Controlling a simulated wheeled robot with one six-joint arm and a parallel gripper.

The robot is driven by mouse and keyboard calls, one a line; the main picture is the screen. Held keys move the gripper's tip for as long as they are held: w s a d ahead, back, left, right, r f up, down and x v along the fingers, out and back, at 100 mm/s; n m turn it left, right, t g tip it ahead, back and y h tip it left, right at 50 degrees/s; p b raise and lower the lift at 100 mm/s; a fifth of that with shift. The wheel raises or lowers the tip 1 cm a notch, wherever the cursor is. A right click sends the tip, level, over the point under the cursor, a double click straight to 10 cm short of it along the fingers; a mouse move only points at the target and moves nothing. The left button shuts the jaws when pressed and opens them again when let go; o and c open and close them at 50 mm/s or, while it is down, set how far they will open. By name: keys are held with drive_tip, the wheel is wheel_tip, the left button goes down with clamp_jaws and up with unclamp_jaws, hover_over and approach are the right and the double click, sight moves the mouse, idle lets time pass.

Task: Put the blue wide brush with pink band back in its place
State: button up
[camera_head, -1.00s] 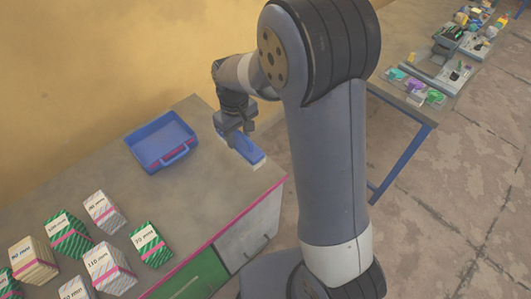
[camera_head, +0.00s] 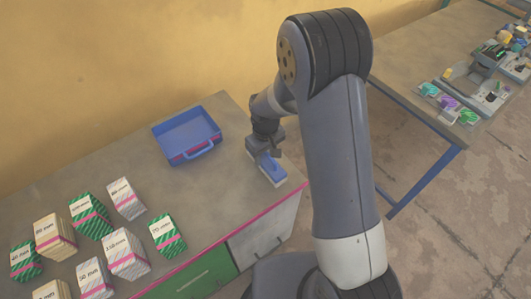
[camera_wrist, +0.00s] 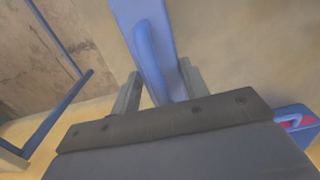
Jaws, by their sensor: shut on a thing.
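The blue wide brush (camera_head: 271,167) is in my gripper (camera_head: 266,153), low at the right end of the grey table. A pale strip shows along its lower edge; I cannot make out a pink band. In the wrist view, my gripper's two fingers (camera_wrist: 160,86) stand on either side of the brush's raised blue handle (camera_wrist: 148,48), shut on it. The brush's blue body runs up out of the top of that view. I cannot tell whether its underside touches the tabletop.
A blue tray with a handle (camera_head: 213,147) lies left of the brush; its corner shows in the wrist view (camera_wrist: 292,113). Several labelled striped boxes (camera_head: 125,198) stand at the table's left. A second table (camera_head: 415,87) with small items is at right. The tabletop between tray and boxes is bare.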

drive_tip(key=shift+f, duration=0.2)
drive_tip(key=o, duration=1.2)
drive_tip(key=shift+r, duration=0.1)
wheel_tip(320, 180, up, 12)
drive_tip(key=shift+r+b, duration=0.15)
drive_tip(key=shift+b, duration=0.4)
